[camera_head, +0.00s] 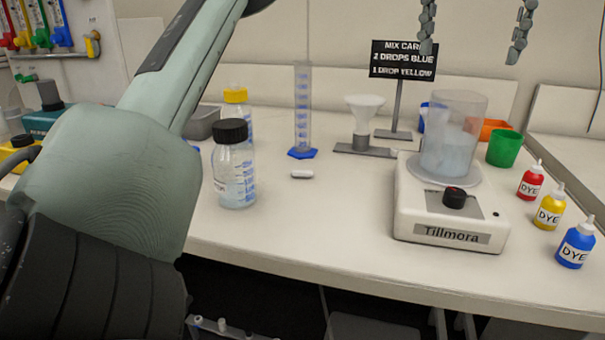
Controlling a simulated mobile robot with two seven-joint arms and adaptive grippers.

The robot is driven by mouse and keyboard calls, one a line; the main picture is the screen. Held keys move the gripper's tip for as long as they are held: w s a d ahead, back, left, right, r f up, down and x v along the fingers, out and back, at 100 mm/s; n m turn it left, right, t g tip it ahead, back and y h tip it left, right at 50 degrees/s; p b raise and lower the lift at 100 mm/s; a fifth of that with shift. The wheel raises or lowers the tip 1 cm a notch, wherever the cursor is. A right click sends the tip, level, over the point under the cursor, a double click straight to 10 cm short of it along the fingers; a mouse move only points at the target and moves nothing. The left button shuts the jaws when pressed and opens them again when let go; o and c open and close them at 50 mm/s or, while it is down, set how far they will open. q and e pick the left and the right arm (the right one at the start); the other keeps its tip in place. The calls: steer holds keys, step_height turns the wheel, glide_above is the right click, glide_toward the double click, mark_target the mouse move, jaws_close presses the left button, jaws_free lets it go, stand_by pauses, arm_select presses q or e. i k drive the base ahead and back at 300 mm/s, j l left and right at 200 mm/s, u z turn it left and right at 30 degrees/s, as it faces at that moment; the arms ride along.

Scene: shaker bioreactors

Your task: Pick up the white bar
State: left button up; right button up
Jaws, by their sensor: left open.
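The white bar (301,174) is a small rounded piece lying flat on the white bench, in front of the graduated cylinder and to the right of the black-capped bottle. My left gripper (469,55) shows at the top right as two dark, jointed fingers pointing down. They are spread wide apart with nothing between them, and the rest of the gripper is cut off by the frame. The fingers appear above and to the right of the bar, well apart from it. My right gripper is not in view.
The black-capped bottle (234,174), graduated cylinder (302,105) and funnel stand (365,149) surround the bar. A stirrer labelled Tillmora (440,234) carries a beaker (452,130). Dye bottles (549,210) and a green cup (504,149) stand right. The bench is clear in front of the bar.

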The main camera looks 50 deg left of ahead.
mark_target(301, 174)
steer(key=k, duration=1.5)
